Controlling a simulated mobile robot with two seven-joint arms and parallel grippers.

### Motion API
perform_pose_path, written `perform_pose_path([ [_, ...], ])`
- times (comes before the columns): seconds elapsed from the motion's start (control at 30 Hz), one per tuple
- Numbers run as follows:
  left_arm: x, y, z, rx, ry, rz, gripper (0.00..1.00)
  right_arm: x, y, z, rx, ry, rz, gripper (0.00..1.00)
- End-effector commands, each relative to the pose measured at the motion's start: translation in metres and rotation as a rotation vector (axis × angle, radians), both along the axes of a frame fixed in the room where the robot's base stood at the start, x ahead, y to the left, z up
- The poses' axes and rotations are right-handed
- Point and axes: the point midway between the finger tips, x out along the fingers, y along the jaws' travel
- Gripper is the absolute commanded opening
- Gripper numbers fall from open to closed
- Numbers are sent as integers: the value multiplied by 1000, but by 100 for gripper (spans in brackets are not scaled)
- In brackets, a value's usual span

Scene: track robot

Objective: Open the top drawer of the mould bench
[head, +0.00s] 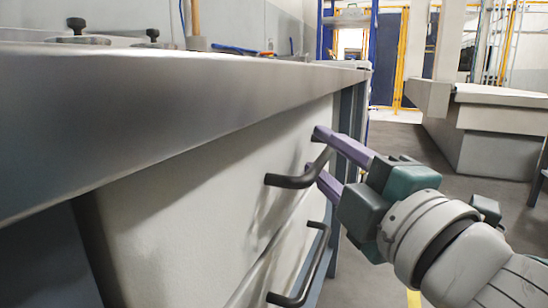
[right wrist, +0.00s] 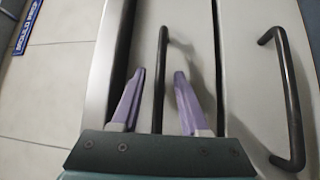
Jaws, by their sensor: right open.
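The mould bench (head: 180,120) fills the left of the head view, with a pale top drawer front (head: 190,210) under its overhanging top. The top drawer's dark bar handle (head: 285,182) also shows in the right wrist view (right wrist: 162,50). The top drawer looks closed. My right gripper (head: 314,152) is open, with purple fingers reaching to this handle. In the right wrist view, the handle runs between the two fingers (right wrist: 160,74), with a gap on each side. My left gripper is not in view.
A second drawer handle (head: 300,270) sits below, and to the right in the right wrist view (right wrist: 290,90). Clamps and a hammer (head: 195,25) stand on the bench top. Another grey bench (head: 500,97) stands across the aisle; the floor (head: 395,165) between is clear.

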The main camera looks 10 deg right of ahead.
Motion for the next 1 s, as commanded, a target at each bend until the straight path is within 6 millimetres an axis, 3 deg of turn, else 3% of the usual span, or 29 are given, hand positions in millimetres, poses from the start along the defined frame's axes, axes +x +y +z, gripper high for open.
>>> perform_pose_path([
  [0.37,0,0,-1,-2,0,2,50,6,1,1,0,1,0,44],
  [0.77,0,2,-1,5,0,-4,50,6,1,1,0,1,0,1],
  [1.0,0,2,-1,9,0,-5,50,6,1,1,0,1,0,0],
])
